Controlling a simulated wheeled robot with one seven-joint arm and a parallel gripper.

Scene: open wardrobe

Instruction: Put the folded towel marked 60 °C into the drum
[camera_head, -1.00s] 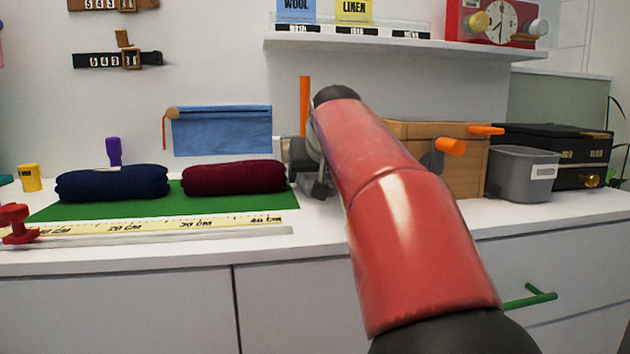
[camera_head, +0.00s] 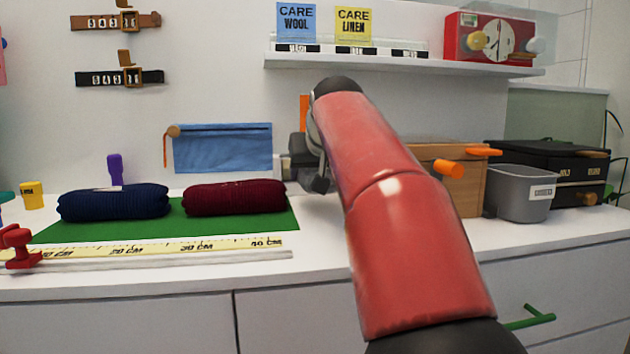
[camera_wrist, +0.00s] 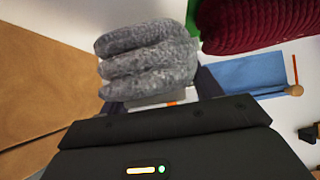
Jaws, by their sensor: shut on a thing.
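A grey folded towel (camera_wrist: 148,62) with a fleecy surface shows close up in the wrist view. My gripper (camera_wrist: 162,93) is shut on it, and the dark fingers show at its lower edge. No 60 °C mark can be read on the side I see. In the head view my red arm reaches over the counter, and part of my wrist shows left of it. The arm hides the towel and most of the gripper there. I cannot make out the drum in either view.
Dark blue (camera_head: 115,203) and maroon (camera_head: 236,197) knitted rolls lie on a green mat (camera_head: 270,219) at left. A yellow ruler (camera_head: 150,247) lies in front. A wooden box (camera_head: 463,190), grey bin (camera_head: 520,195) and black case (camera_head: 565,160) stand right of my arm. A shelf (camera_head: 400,62) hangs above.

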